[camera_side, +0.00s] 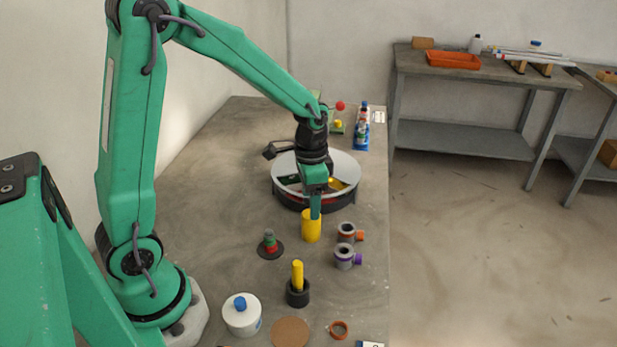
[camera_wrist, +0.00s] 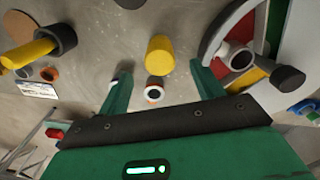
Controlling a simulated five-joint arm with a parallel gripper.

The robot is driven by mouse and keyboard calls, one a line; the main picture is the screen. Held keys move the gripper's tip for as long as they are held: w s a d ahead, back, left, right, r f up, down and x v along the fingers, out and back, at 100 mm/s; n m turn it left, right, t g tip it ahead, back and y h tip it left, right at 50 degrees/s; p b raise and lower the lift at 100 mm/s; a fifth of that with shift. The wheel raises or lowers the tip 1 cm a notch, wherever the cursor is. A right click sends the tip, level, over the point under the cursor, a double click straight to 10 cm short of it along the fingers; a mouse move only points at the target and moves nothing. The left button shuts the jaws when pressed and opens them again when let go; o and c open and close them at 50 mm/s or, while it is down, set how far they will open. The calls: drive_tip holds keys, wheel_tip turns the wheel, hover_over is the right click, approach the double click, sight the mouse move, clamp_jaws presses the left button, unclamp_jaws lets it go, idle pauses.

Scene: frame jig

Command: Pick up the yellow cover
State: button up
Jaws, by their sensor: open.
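The yellow cover looks to be the plain yellow cylinder (camera_side: 311,228) standing upright on the table in front of the round tray. It also shows in the wrist view (camera_wrist: 160,57). My gripper (camera_side: 315,214) points down at it, and one finger overlaps its top edge in the side view. In the wrist view my gripper (camera_wrist: 161,70) has its green fingers spread, one to each side of the cylinder, with visible gaps. I cannot tell whether a finger touches it.
A round divided tray (camera_side: 350,197) stands behind. Two grey fittings, with orange (camera_side: 347,232) and purple (camera_side: 344,257) parts, are at the right. A yellow peg in a black holder (camera_side: 297,294), a stacked red-green piece (camera_side: 269,244) and a white pot (camera_side: 242,318) stand nearer.

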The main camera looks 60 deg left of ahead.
sight(311, 225)
drive_tip(key=shift+f, duration=0.1)
drive_tip(key=shift+f, duration=1.2)
drive_tip(key=shift+f, duration=0.1)
drive_tip(key=shift+w+d+f, duration=0.1)
drive_tip(key=shift+w+f, duration=0.05)
drive_tip(key=shift+f, duration=2.35)
drive_tip(key=c, duration=1.1)
drive_tip(key=shift+o, duration=0.2)
drive_tip(key=shift+r, duration=0.1)
